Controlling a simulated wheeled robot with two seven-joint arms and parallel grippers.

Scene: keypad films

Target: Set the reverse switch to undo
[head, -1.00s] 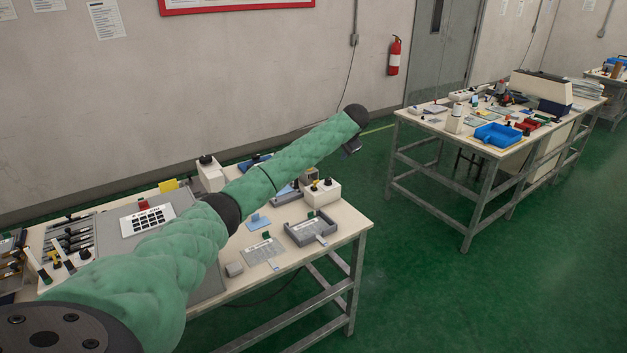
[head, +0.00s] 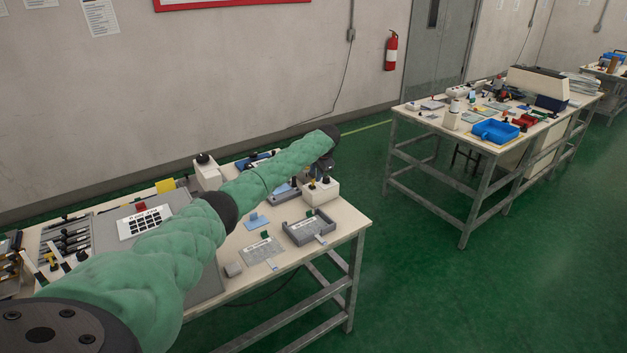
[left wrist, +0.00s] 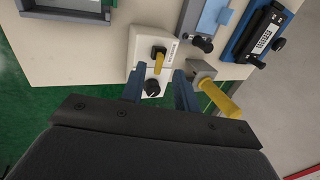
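A white switch box (left wrist: 143,55) with a printed label sits at the table edge in the left wrist view. It carries a lever with a yellow end (left wrist: 158,60) and a round black knob (left wrist: 152,88). I cannot read the label, so I cannot tell which control is the reverse switch. In the head view a white box with black knobs (head: 320,192) stands below the end of my left arm. My left gripper (left wrist: 159,71) is open, its fingers apart on either side of the box's controls. I cannot tell whether it touches them. In the head view its fingers are too small to make out. My right gripper is not in view.
A yellow-handled part on a grey block (left wrist: 222,97) stands close to the right finger. A blue device (left wrist: 262,35) lies farther right. A grey tray (head: 310,232), a keypad panel (head: 145,222) and several small items crowd the table (head: 345,222).

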